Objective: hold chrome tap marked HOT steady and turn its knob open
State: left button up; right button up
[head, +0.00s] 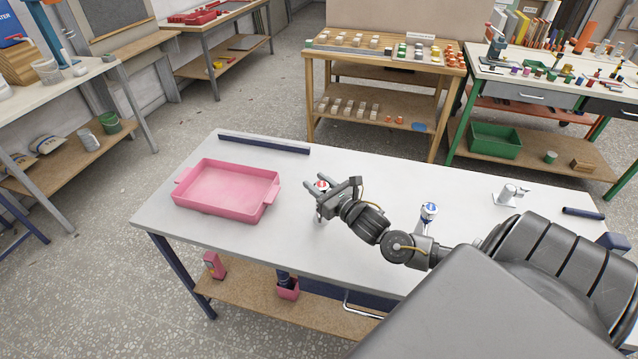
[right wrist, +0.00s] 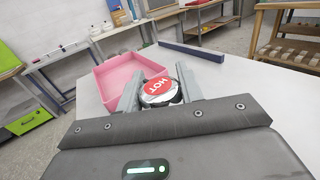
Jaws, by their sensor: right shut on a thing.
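The chrome tap marked HOT (head: 321,186) stands on the white worktop, to the right of the pink tray. Its knob has a red cap, and in the right wrist view the HOT label (right wrist: 158,86) faces up and reads tilted. My right gripper (right wrist: 159,90) is shut on this knob, with one finger on each side of it. In the head view the right gripper (head: 316,197) hides most of the tap's body and spout. My left gripper is not in view.
A pink tray (head: 243,212) sits at the left of the worktop (head: 300,235). A dark bar (head: 265,145) lies along the back edge. A blue-capped tap (head: 428,211) and another chrome tap (head: 511,194) stand to the right. The worktop between tray and HOT tap is clear.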

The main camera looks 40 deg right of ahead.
grip_shut()
jog(key=o, duration=1.1)
grip_release()
jog(key=shift+s, duration=0.1)
jog(key=s, duration=1.2)
jog(key=shift+d, duration=0.2)
